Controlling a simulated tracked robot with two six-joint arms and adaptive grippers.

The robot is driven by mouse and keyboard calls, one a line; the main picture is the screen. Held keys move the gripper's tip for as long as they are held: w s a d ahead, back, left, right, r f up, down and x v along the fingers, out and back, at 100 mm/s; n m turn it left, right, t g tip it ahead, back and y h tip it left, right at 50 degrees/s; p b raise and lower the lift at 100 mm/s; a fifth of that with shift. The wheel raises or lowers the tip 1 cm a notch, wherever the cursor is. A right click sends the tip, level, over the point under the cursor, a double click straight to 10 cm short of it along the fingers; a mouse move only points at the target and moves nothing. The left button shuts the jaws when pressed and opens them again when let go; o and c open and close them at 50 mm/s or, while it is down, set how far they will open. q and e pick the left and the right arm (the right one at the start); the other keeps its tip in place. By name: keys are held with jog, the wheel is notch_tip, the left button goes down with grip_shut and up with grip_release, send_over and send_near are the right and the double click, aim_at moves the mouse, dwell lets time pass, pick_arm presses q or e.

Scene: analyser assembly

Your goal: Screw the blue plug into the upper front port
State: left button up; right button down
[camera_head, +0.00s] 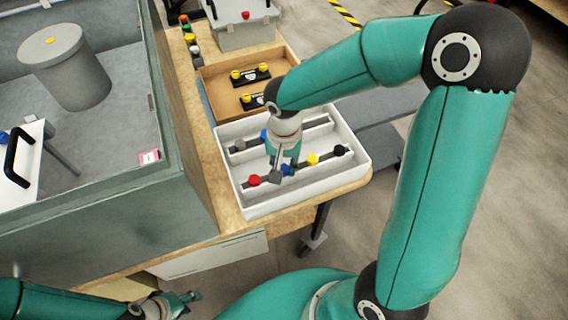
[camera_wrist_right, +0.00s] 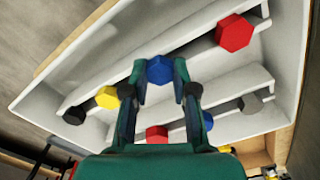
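A blue plug (camera_head: 287,170) sits in the near rail of the white tray, between a red plug (camera_head: 254,180) and a yellow plug (camera_head: 313,158). It also shows in the right wrist view (camera_wrist_right: 160,70). My right gripper (camera_head: 285,172) reaches down over it, with one finger on each side; I cannot tell whether they touch it. A second blue plug (camera_wrist_right: 207,121) is in the far rail, partly behind a finger. My left gripper (camera_head: 186,301) is low at the bottom left, away from the tray; its opening is unclear. I cannot make out the upper front port.
The white tray (camera_head: 300,196) also holds a black plug (camera_head: 338,150). A wooden box (camera_head: 287,57) with yellow-capped parts stands behind it. A large grey housing (camera_head: 110,225) with a cylinder (camera_head: 70,75) and a black handle (camera_head: 15,158) fills the left.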

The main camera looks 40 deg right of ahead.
aim_at(285, 168)
jog(key=shift+r+p, duration=2.35)
jog(key=shift+r, duration=1.2)
jog(key=shift+s+f, duration=0.1)
